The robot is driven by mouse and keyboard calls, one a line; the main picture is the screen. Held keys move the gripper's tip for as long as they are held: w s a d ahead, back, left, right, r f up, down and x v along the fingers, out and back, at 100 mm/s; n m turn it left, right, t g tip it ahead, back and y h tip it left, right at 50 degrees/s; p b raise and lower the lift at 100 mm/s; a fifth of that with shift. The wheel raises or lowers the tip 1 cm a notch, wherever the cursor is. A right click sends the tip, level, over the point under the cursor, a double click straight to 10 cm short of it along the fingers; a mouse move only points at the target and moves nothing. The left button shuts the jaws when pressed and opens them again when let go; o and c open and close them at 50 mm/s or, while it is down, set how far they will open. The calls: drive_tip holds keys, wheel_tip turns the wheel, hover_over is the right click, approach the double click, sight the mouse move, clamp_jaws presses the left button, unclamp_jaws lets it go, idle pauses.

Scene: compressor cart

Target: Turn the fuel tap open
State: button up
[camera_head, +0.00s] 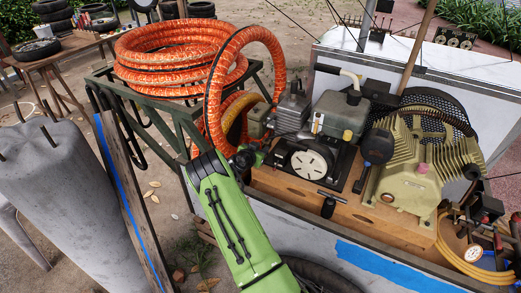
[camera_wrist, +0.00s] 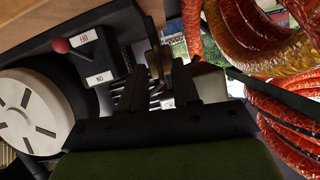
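The small engine (camera_head: 335,125) with a white slotted recoil disc (camera_head: 308,162) sits on the wooden cart deck. The disc also shows in the wrist view (camera_wrist: 32,115). Beside it there is a dark panel with a red-knobbed lever (camera_wrist: 61,45) and two white labels (camera_wrist: 99,79), upside down, one reading ON. My gripper (camera_wrist: 160,85) is at the engine's left side, its fingers apart. A small brass-coloured part (camera_wrist: 157,60) shows between or just beyond the fingers; I cannot tell if they touch it. I cannot tell for sure which part is the fuel tap. In the head view my gripper (camera_head: 246,158) is small and dark.
An orange hose coil (camera_head: 160,60) lies on a green frame, and a hose loop hangs close to my gripper. The beige compressor (camera_head: 415,165) stands right of the engine. A grey block (camera_head: 60,190) and a board stand at the left.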

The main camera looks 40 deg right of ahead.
drive_tip(key=shift+d+f, duration=0.1)
drive_tip(key=shift+d, duration=0.05)
clamp_jaws()
